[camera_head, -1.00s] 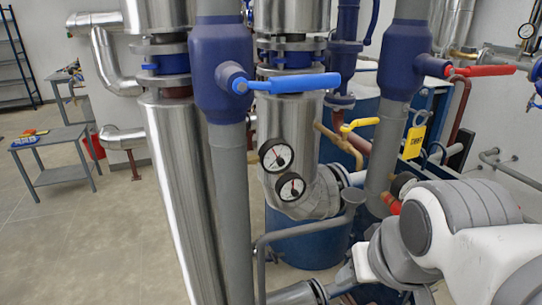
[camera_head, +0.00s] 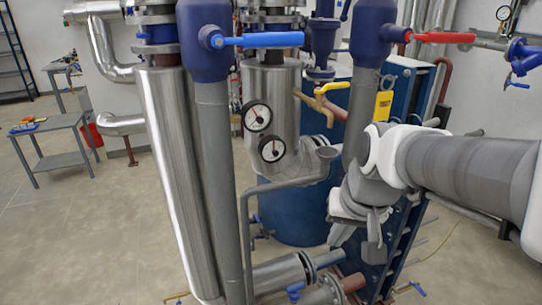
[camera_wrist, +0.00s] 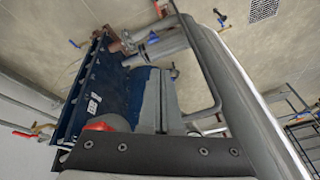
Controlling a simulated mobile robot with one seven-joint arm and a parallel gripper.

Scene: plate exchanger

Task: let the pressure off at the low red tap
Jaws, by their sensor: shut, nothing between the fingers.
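A red lever (camera_head: 444,37) on a blue valve body shows at the upper right in the head view. I cannot make out a low red tap there for certain. In the wrist view a small red-and-yellow tap (camera_wrist: 159,9) lies at the top edge, and a rounded red part (camera_wrist: 104,123) shows close by, partly hidden; I cannot tell what it is. My gripper (camera_head: 374,250) points down in front of the blue exchanger (camera_head: 404,240), right of the grey standpipe. Its shut, empty fingers also show in the wrist view (camera_wrist: 162,80).
A blue lever (camera_head: 262,41) and a yellow lever (camera_head: 333,87) sit on pipes higher up. Two gauges (camera_head: 257,117) and a grey funnel pipe (camera_head: 285,184) stand left of my gripper. Low flanged pipes (camera_head: 280,273) and a small blue tap (camera_head: 295,290) are below.

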